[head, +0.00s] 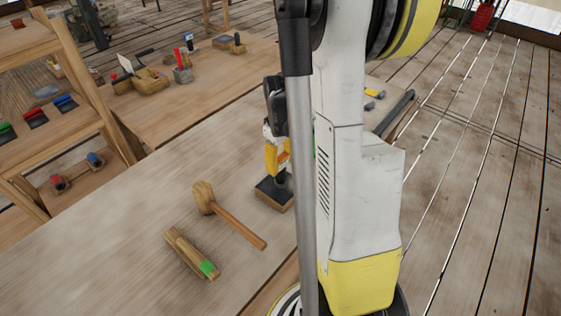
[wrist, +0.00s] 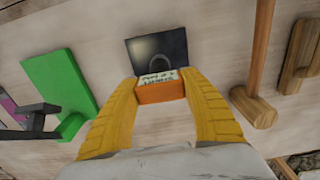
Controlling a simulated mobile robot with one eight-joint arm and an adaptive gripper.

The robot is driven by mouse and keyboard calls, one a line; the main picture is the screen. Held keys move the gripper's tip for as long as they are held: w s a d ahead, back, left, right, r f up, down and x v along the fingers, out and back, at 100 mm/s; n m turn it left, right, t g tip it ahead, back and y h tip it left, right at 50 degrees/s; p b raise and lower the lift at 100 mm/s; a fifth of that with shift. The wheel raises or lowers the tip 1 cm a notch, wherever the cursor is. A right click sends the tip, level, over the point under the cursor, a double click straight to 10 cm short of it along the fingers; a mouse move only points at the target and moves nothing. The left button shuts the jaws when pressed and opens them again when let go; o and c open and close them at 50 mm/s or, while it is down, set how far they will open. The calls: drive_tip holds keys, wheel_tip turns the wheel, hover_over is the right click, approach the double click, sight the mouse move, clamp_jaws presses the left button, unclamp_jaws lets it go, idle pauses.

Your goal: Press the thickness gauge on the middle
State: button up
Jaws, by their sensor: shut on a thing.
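My gripper (head: 277,156) points down over the near workbench, its yellow fingers closed on the gauge. In the wrist view the gauge (wrist: 160,93) is an orange block with a pale, marked top, held between the two fingertips. A dark square plate on a wooden base (head: 274,193) lies under my gripper; in the wrist view the dark plate (wrist: 150,48) shows just beyond the gauge, with a grey ring-shaped part at its near edge. I cannot tell whether the gauge touches the plate. My gripper and the gauge hide part of the plate.
A wooden mallet (head: 236,222) and a wooden piece with a green end (head: 190,253) lie left of the plate. A green block (wrist: 60,85) stands on the plate's other side in the wrist view. A shelf (head: 70,110) and a second bench with tools (head: 190,100) stand behind.

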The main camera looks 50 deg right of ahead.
drive_tip(key=o, duration=1.4)
